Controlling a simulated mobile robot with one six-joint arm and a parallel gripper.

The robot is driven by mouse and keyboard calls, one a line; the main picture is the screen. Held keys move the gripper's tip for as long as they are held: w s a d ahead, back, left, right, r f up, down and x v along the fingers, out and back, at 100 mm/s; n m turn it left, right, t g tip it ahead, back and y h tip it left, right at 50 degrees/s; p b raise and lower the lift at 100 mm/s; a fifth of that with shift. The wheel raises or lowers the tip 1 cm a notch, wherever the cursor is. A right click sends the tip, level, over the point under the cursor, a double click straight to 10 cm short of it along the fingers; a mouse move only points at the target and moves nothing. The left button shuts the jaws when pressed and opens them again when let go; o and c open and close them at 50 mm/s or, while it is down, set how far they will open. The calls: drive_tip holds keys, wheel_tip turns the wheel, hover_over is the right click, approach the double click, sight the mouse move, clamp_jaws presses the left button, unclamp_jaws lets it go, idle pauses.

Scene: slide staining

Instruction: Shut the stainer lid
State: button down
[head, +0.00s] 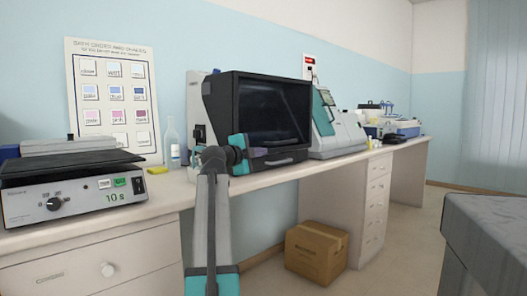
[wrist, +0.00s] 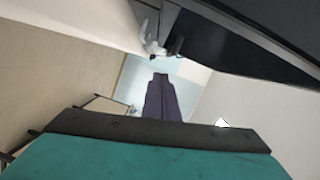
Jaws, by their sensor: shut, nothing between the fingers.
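A boxy machine with a black frame and dark window (head: 272,108), which looks like the stainer, stands on the bench in the head view. Its dark front panel is upright; whether this is the lid, and whether it is fully shut, I cannot tell. My gripper (head: 262,152) is shut and empty, in front of the machine's lower left front, pointing right. Whether it touches the panel is unclear. In the wrist view my shut gripper fingers (wrist: 162,80) show in the middle, and a dark panel (wrist: 240,45) fills the upper right. My arm hides part of the machine's left side.
A grey-white machine with a teal panel (head: 335,125) stands to the right. A hotplate-like device (head: 75,195) reading 10 s and a clear bottle (head: 172,145) stand left. A cardboard box (head: 316,252) is on the floor below. A dark-topped table (head: 490,225) is at right.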

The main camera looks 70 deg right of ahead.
drive_tip(key=p+v, duration=0.2)
drive_tip(key=v, duration=0.5)
drive_tip(key=shift+a, duration=0.35)
drive_tip(key=shift+f, duration=0.15)
